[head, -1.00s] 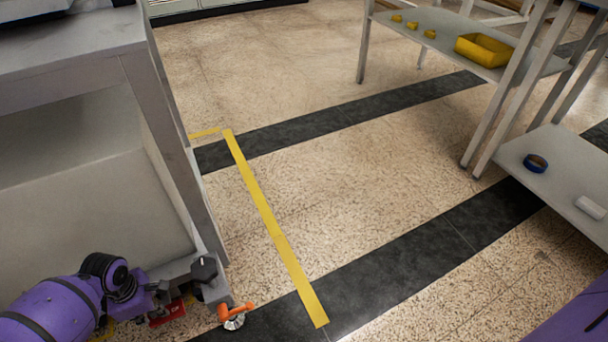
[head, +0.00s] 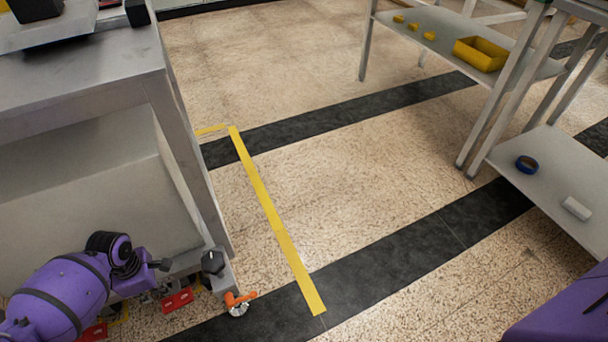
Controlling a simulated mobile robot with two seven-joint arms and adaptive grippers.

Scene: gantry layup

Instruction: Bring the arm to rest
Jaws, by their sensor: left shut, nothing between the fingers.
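My left arm comes in at the lower left, purple with black bands. My left gripper (head: 152,268) is at its end, small and dark, in front of the lower part of the grey workbench (head: 75,75). It is shut and holds nothing. Its fingers are partly hidden by the wrist. Only a purple part of my right arm (head: 560,312) shows at the lower right corner, and its gripper is outside the view.
The bench's foot has an orange lever (head: 240,299). Yellow floor tape (head: 270,215) runs beside it. The floor between is clear.

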